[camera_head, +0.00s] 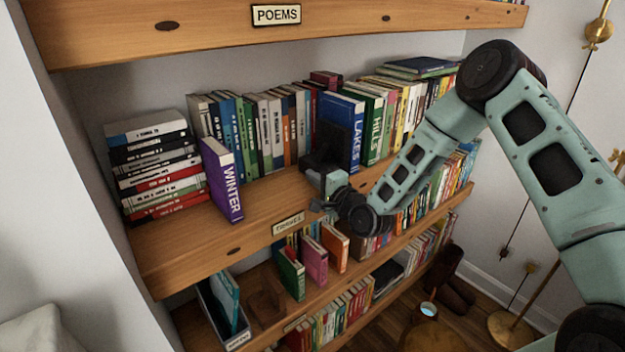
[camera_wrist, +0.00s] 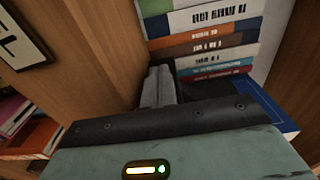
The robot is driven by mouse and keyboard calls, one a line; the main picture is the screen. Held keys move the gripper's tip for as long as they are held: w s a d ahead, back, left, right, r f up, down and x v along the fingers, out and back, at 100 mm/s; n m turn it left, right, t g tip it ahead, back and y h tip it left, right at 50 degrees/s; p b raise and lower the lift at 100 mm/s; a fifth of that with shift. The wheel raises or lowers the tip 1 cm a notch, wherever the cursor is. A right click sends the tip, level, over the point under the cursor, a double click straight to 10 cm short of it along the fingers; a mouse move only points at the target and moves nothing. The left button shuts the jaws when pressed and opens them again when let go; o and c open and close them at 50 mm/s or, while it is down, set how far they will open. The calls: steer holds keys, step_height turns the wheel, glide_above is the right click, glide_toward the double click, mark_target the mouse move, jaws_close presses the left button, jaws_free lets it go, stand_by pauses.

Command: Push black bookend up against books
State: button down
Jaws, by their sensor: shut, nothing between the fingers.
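The black bookend (camera_head: 338,128) stands upright on the top open shelf, just left of the blue LAKES book (camera_head: 357,140). Its lower part is partly hidden by my gripper. Whether it touches the books cannot be told. My gripper (camera_head: 326,179) is low in front of the bookend, over the shelf's front part. Its fingers also show in the wrist view (camera_wrist: 159,86), shut together and empty, pointing towards a row of books (camera_wrist: 205,40). A dark patch beside the fingertips may be the bookend. Contact with it is unclear.
A leaning purple WINTER book (camera_head: 223,180) and a stack of lying books (camera_head: 155,165) are at the left. A row of upright books (camera_head: 262,130) stands along the back. Bare shelf (camera_head: 270,200) lies left of my gripper. A lower shelf holds more books (camera_head: 315,262).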

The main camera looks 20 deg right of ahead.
steer(key=shift+w+d+f, duration=0.1)
steer(key=shift+w+d, duration=0.1)
steer(key=shift+d, duration=0.25)
steer(key=shift+w+d, duration=0.15)
steer(key=shift+d, duration=0.3)
steer(key=shift+d+b, duration=0.1)
steer(key=shift+b, duration=0.2)
steer(key=shift+w+d, duration=0.2)
steer(key=shift+d, duration=0.25)
steer(key=shift+w+d, duration=0.2)
steer(key=shift+d, duration=0.25)
steer(key=shift+a+f+b, duration=0.1)
steer(key=shift+a+b, duration=0.05)
steer(key=shift+b, duration=0.15)
steer(key=shift+s+a+b, duration=0.2)
steer(key=shift+s+a, duration=0.15)
steer(key=shift+a, duration=0.45)
steer(key=shift+s+a+b, duration=0.15)
steer(key=shift+s+a, duration=0.2)
steer(key=shift+a, duration=0.4)
steer(key=b+v, duration=0.1)
steer(key=v, duration=1.3)
steer(key=shift+d, duration=0.3)
